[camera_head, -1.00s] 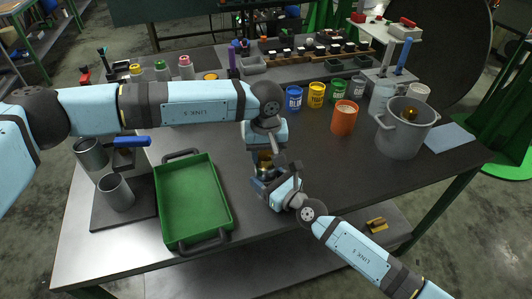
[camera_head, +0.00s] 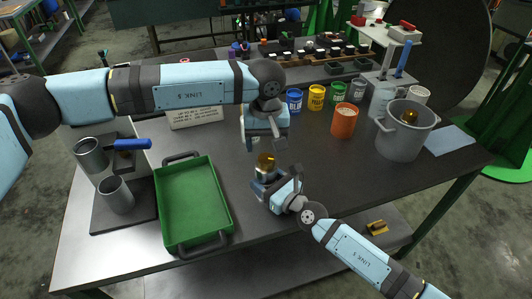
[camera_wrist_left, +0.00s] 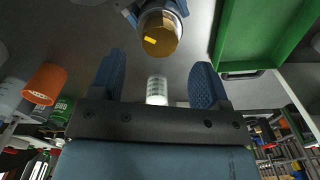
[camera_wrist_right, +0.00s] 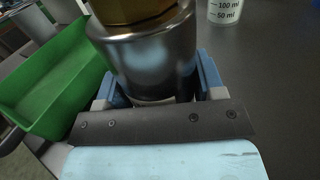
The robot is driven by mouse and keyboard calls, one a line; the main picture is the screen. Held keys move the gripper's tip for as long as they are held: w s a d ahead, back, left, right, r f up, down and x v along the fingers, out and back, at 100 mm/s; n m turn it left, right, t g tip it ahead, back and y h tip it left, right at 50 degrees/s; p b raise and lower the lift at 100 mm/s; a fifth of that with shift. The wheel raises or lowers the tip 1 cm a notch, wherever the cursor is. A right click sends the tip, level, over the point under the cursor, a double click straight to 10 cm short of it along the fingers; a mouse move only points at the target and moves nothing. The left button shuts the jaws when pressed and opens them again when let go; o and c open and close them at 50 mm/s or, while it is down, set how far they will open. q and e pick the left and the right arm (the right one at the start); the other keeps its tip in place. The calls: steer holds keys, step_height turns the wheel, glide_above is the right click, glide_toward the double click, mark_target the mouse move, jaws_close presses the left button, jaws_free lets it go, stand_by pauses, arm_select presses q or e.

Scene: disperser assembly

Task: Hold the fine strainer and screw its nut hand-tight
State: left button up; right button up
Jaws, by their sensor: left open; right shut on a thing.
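The fine strainer (camera_wrist_right: 150,62) is a silvery metal cylinder, upright between the fingers of my right gripper (camera_wrist_right: 158,92). A brass nut (camera_head: 265,160) sits on top of it; it also shows in the left wrist view (camera_wrist_left: 160,34) with a bright yellow mark on its top. My right gripper is shut on the strainer over the middle of the table. My left gripper (camera_wrist_left: 158,85) is open and empty. In the head view it hangs above and just behind the nut, apart from it. Whether the nut is fully seated cannot be told.
A green tray (camera_head: 227,205) lies to the left. An orange cup (camera_head: 344,121), small coloured pots and a large grey pot (camera_head: 400,142) stand at the right and back. A clear measuring beaker (camera_wrist_left: 157,88) is near my left gripper. The front right table is clear.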

mark_target(266, 158)
arm_select(q)
step_height(266, 158, up, 7)
stand_by(0.3)
arm_select(e)
steer(key=o, duration=1.3)
